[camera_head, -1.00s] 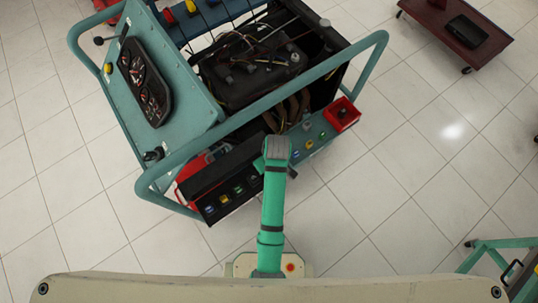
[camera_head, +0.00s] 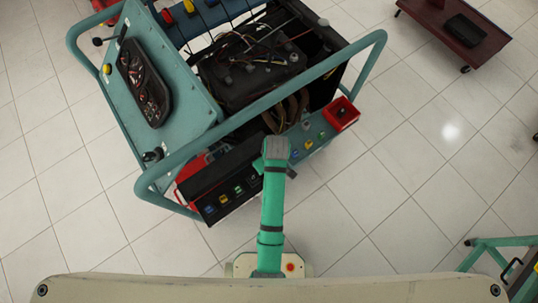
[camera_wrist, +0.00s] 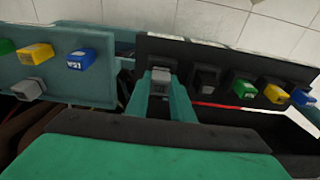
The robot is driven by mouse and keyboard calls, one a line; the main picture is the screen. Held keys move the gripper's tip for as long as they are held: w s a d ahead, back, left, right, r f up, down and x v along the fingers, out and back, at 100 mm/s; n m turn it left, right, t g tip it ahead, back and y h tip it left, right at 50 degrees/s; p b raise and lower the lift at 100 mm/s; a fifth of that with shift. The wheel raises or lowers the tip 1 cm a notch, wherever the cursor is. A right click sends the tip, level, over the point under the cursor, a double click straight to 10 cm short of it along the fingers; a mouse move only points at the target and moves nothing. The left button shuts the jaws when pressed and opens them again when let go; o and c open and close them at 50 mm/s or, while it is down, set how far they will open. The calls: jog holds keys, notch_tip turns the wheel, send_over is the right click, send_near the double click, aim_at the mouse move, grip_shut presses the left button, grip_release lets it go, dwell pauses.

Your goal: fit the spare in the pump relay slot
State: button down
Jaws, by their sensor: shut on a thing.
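My gripper (camera_wrist: 160,90) is shut on a small grey relay (camera_wrist: 161,75), whose top shows between the two teal fingers in the wrist view. The relay is at the left end of the black relay panel (camera_wrist: 222,57); whether it is in a slot or just above one is hidden. To its right on that panel are a dark grey relay (camera_wrist: 206,78), then green (camera_wrist: 244,88), yellow (camera_wrist: 275,94) and blue (camera_wrist: 303,98) ones. In the head view my arm covers the panel's right end, and the held relay is hidden. No slot label is readable.
A teal panel (camera_wrist: 62,88) left of the gripper carries blue, yellow, green and grey relays. The red tray (camera_head: 342,113) holds a dark item. The trainer's teal tube rail (camera_head: 262,103) crosses behind my gripper. Open tiled floor lies to the right.

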jog(key=shift+f, duration=0.15)
jog(key=c, duration=1.5)
grip_release()
jog(key=shift+o, duration=0.2)
jog(key=shift+r, duration=3.55)
jog(key=shift+f, duration=0.1)
